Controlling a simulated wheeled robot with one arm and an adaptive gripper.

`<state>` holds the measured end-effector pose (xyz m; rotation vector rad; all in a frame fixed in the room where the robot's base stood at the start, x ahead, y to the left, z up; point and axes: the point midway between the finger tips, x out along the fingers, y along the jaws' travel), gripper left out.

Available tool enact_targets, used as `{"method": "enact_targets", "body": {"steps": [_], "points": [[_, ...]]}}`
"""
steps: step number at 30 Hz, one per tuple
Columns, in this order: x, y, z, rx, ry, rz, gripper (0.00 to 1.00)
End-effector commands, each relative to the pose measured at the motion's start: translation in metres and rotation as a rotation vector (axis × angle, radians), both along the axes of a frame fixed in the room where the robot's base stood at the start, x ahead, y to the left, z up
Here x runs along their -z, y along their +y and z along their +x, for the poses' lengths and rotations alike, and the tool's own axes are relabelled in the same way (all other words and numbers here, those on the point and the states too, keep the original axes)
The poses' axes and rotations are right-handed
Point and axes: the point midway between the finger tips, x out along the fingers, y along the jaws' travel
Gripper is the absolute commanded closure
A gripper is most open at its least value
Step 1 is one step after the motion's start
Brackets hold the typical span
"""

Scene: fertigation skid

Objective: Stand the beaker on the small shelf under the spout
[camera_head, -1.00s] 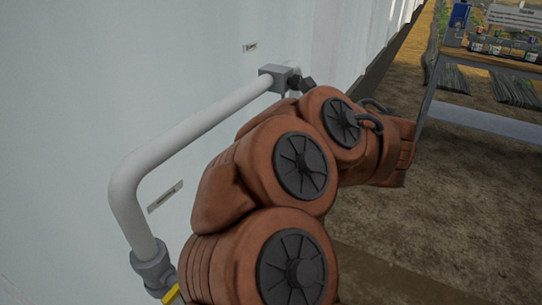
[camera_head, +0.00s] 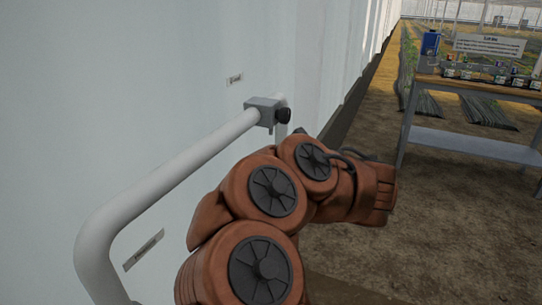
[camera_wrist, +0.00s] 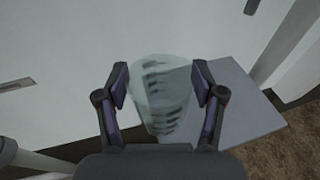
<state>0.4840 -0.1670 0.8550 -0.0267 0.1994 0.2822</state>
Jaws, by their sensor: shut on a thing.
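My gripper (camera_wrist: 160,88) shows in the wrist view, its two dark fingers shut on the sides of a clear beaker (camera_wrist: 160,95) with dark markings. A flat grey plate (camera_wrist: 243,100), which looks like the small shelf, lies behind and right of the beaker. The beaker overlaps its left part in the picture; I cannot tell whether they touch. In the head view, a grey block with a black end piece (camera_head: 283,115), possibly the spout, sits at the far end of the white pipe. My arm hides the gripper, beaker and shelf there.
The white wall (camera_head: 120,80) runs along the left, with the thick white pipe (camera_head: 165,178) in front of it. A bench (camera_head: 470,143) with a blue container (camera_head: 430,43) and small bottles stands at the right. Bare soil floor lies between.

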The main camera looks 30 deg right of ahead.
Motion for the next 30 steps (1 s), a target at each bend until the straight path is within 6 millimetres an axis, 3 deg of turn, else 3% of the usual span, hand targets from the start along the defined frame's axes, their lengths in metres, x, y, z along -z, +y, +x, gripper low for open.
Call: {"method": "enact_targets", "body": {"steps": [22, 30], "points": [[0.01, -0.064, 0.073, -0.002, 0.0, 0.003, 0.61], [0.012, -0.076, 0.085, 0.002, -0.002, 0.0, 0.61]]}}
